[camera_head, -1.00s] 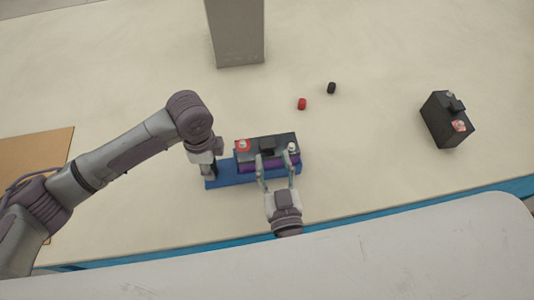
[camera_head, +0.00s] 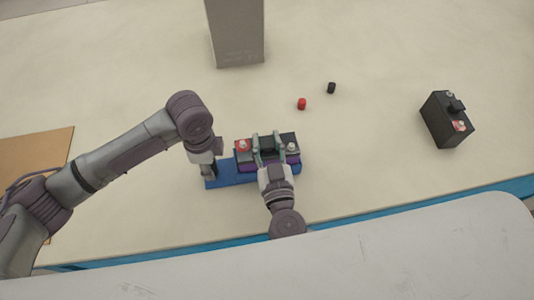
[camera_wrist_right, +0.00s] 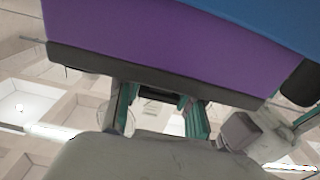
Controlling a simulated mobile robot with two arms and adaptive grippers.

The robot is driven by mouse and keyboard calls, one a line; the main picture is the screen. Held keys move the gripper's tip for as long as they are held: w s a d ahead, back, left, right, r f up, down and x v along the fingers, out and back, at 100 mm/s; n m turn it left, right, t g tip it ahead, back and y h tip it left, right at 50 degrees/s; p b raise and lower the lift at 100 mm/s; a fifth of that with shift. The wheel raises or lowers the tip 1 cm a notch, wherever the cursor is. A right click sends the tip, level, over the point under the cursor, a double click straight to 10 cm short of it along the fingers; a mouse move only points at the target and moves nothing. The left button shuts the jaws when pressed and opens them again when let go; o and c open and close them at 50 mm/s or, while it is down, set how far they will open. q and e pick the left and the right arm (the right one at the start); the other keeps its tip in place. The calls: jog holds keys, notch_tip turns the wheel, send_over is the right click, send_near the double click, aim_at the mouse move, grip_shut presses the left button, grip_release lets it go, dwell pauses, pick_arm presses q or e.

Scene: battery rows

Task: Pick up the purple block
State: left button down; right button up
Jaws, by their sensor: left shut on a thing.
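The purple block (camera_head: 262,167) looks like a battery with a purple body and a black top, resting on a blue tray (camera_head: 228,180). In the right wrist view its purple side (camera_wrist_right: 150,40) fills the upper part. My right gripper (camera_head: 266,136) is over the black top, its fingers apart on either side of the dark handle (camera_head: 267,147). In the right wrist view the teal fingers (camera_wrist_right: 158,105) show space around that handle. My left gripper (camera_head: 209,170) is shut on the left end of the blue tray; its fingertips are partly hidden.
A black battery (camera_head: 445,118) stands at the right. A small red cap (camera_head: 302,104) and a small black cap (camera_head: 332,88) lie behind the tray. A grey box (camera_head: 236,35) stands at the back. A brown board (camera_head: 40,160) lies at the left. The table between is clear.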

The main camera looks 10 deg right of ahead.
grip_shut()
pick_arm(q)
jog(key=shift+w, duration=0.1)
pick_arm(e)
jog(key=shift+r, duration=0.2)
notch_tip(320, 180, up, 10)
dwell(0.4)
pick_arm(q)
jog(key=c, duration=0.7)
grip_release()
jog(key=shift+r, duration=0.1)
notch_tip(320, 180, up, 12)
jog(key=shift+f, duration=0.1)
